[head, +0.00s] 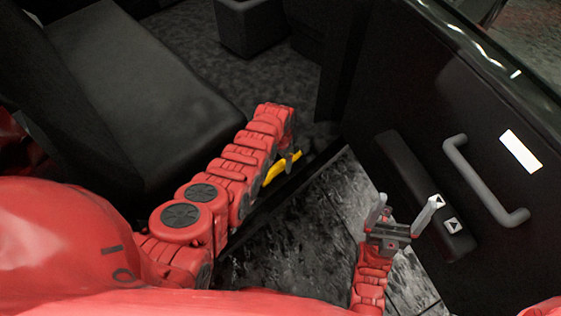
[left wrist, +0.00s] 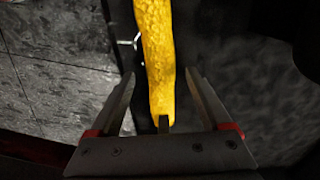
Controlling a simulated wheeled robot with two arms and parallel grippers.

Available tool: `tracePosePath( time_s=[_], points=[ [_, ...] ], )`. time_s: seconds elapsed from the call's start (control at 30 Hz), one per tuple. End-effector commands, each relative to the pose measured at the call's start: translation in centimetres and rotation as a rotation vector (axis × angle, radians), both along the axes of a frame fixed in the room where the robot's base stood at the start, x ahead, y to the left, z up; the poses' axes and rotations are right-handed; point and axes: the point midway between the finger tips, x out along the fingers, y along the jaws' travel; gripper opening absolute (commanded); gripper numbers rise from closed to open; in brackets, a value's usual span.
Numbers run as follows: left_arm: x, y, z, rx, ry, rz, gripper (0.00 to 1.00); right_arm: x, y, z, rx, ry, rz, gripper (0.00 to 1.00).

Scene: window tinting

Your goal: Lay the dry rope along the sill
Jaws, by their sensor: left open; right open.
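The yellow rope (head: 277,171) shows as a short piece by the end of my left arm in the head view. In the left wrist view the rope (left wrist: 157,50) runs from the top edge down between the fingers. The dark sill (head: 262,208) is a narrow strip between the car floor and the ground outside. The rope lines up roughly with it; I cannot tell whether it touches. My left gripper (head: 291,161) is open, with a finger on each side of the rope's near end. My right gripper (head: 405,214) is open and empty, in front of the door panel.
A black seat (head: 130,85) stands at the left. The open door (head: 470,110) with its grey handle (head: 485,180) and black armrest (head: 415,185) is at the right. Grey stone ground (head: 320,225) lies between sill and door. Grey carpet (head: 240,75) covers the car floor.

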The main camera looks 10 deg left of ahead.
Motion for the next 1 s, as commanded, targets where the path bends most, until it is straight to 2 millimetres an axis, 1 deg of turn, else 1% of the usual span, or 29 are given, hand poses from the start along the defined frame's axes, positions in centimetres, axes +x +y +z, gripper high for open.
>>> tracePosePath(
  time_s=[0.03,0.1,0.33,0.57,0.6,0.7,0.8,0.9,1.0],
  points=[
    [0.1,0.0,1.4,-0.002,-0.006,0.002,0.82,0.0,0.0,1.2,0.000,0.000,0.000,0.92],
    [0.0,0.0,2.1,-0.001,-0.004,0.001,0.82,0.0,0.0,1.2,0.000,0.000,0.000,0.92],
    [0.1,0.0,5.6,-0.001,-0.004,0.001,0.82,0.0,0.0,2.0,0.000,0.000,0.000,0.92],
    [0.2,0.0,10.4,-0.001,-0.007,0.001,0.82,0.0,0.0,2.4,0.000,0.000,0.000,0.92],
    [0.3,0.0,11.4,-0.001,-0.011,0.001,0.82,0.0,0.0,2.5,0.000,0.000,0.000,0.92],
    [0.2,0.0,13.2,-0.001,-0.007,0.001,0.82,0.0,0.0,2.6,0.000,0.000,0.000,0.92],
    [0.1,0.0,14.5,-0.001,-0.004,0.001,0.82,0.0,0.0,2.6,0.000,0.000,0.000,0.92],
    [0.1,0.0,15.1,-0.001,-0.003,0.001,0.82,0.0,0.0,2.7,0.000,0.000,0.000,0.92],
    [0.1,0.0,15.4,-0.001,-0.002,0.001,0.82,0.0,0.0,2.7,0.000,0.000,0.000,0.92]
  ],
)
